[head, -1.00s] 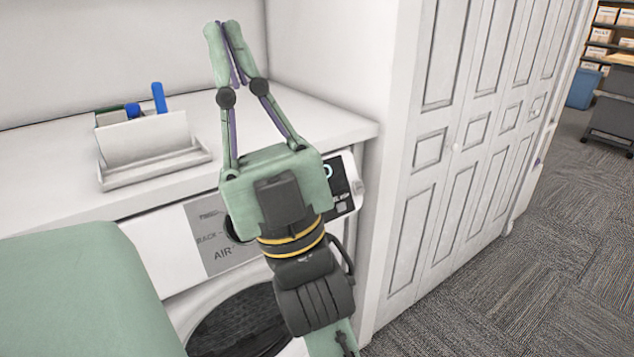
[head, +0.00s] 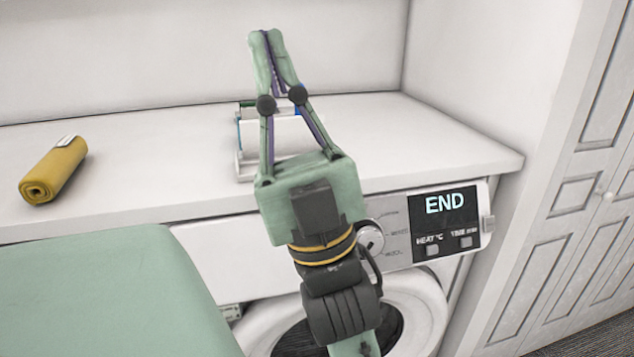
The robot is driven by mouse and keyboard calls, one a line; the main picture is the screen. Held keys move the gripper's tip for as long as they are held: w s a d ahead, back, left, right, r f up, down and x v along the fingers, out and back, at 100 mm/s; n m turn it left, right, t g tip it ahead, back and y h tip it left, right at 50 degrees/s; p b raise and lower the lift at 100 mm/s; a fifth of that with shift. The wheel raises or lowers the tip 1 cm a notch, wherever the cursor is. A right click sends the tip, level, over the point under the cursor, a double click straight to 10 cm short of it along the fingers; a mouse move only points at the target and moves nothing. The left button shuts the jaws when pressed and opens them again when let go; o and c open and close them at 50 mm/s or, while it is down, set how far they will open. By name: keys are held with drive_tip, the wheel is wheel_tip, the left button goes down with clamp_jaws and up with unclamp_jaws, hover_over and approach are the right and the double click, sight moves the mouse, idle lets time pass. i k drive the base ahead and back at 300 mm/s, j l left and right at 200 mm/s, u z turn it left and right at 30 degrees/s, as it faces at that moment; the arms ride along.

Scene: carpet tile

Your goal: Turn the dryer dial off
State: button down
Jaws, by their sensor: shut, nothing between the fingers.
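The dryer (head: 210,262) is a white front-loader under the counter, with its round door (head: 420,302) partly behind my arm. Its dial (head: 371,238) is a round knob on the grey printed panel, partly hidden by my wrist. The display (head: 446,204) to the right of the dial reads END. My gripper (head: 267,38) is shut and empty. It points up and away, showing above the counter in the picture and in front of the white holder, apart from the dial.
A white counter (head: 440,130) runs above the dryer. A rolled yellow towel (head: 53,170) lies at its left. A white holder (head: 242,168) stands behind my gripper. White panelled doors (head: 570,194) are at the right.

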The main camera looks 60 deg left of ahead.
sight(371, 236)
drive_tip(key=u, duration=1.15)
drive_tip(key=k+z, duration=0.2)
drive_tip(key=z, duration=0.15)
drive_tip(key=k+z, duration=0.2)
drive_tip(key=z, duration=0.15)
drive_tip(key=k+l+z, duration=0.1)
drive_tip(key=z, duration=0.25)
drive_tip(key=k+l, duration=0.05)
